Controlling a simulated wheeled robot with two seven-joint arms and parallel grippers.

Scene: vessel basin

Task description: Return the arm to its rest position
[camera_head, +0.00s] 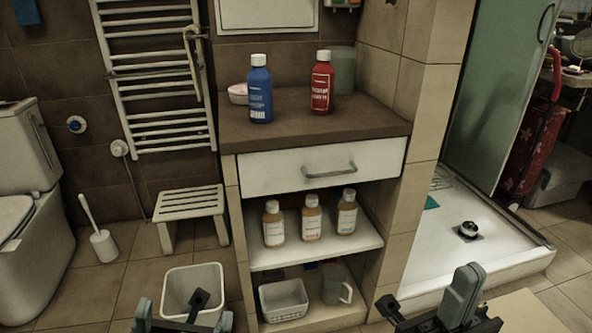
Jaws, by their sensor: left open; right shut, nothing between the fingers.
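My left gripper (184,318) shows at the bottom edge, low in front of the white bin. It is open, with nothing seen between its fingers. My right gripper (440,312) shows at the bottom edge, right of the cabinet and in front of the shower tray. It is shut and holds nothing. Only the upper ends of both are in view; the rest of both arms is cut off by the frame. Neither gripper is seen touching anything.
A cabinet (322,181) bears a blue bottle (260,93) and a red bottle (321,86). Its shelf holds three amber bottles (311,221); a basket (284,300) and jug (336,286) stand below. A white bin (186,282), stool (187,204) and toilet (32,225) are left, a shower tray (420,262) right.

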